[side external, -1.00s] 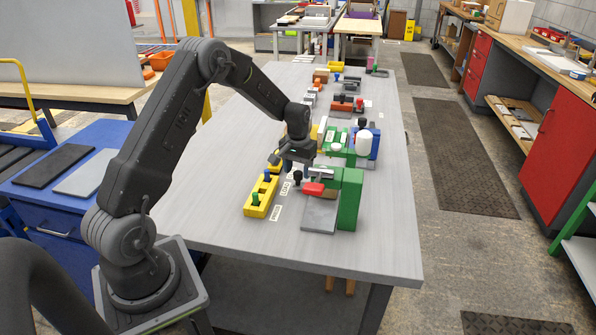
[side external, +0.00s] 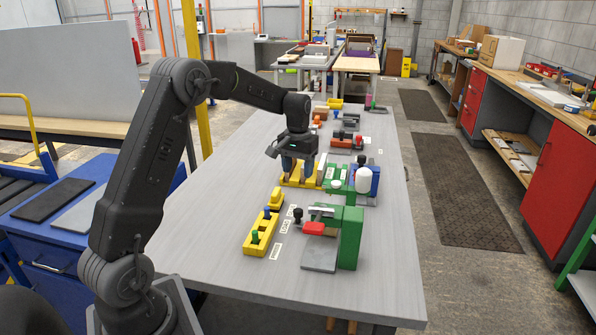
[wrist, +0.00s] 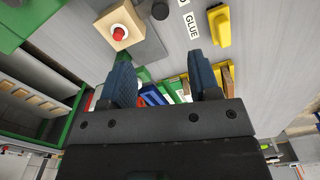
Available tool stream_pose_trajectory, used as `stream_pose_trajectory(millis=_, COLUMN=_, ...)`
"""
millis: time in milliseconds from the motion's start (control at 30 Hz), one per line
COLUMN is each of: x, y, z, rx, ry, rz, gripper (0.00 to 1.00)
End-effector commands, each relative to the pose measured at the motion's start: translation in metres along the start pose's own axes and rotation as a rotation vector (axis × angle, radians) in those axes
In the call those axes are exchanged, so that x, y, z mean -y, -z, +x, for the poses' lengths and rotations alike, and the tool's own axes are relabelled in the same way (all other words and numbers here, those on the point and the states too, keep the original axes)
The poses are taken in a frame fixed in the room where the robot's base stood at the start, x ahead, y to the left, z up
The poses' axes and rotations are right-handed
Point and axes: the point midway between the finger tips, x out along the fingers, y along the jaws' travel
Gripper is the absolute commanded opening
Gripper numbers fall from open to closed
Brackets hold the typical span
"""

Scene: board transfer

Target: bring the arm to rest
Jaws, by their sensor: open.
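My gripper (side external: 291,168) hangs above the grey table (side external: 215,215) in the side view, in front of a yellow fixture (side external: 317,177). In the wrist view my gripper (wrist: 160,62) has its two dark blue fingers spread apart, with nothing held between them. My arm is bent, reaching out over the table. The exact height of the fingertips above the table is hard to tell.
A yellow holder with pegs (side external: 261,234), a small yellow block (side external: 276,198) and a green press with a red handle (side external: 349,238) stand nearer on the table. A white-topped blue and green station (side external: 363,180) is right of my gripper. The table's left part is clear.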

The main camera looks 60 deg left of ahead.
Motion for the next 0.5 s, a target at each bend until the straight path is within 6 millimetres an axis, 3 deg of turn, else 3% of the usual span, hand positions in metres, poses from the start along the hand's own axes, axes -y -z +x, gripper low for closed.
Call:
stream_pose_trajectory(millis=167, x=-0.004, y=-0.004, z=-0.005, rx=-0.008, ry=0.0, rz=0.008, gripper=0.56)
stream_pose_trajectory(millis=267, x=-0.015, y=-0.018, z=-0.024, rx=-0.037, ry=-0.002, rz=0.036, gripper=0.56)
stream_pose_trajectory(millis=367, x=-0.034, y=-0.045, z=-0.051, rx=-0.081, ry=-0.006, rz=0.084, gripper=0.56)
stream_pose_trajectory(millis=500, x=-0.058, y=-0.098, z=-0.088, rx=-0.156, ry=-0.017, rz=0.166, gripper=0.56)
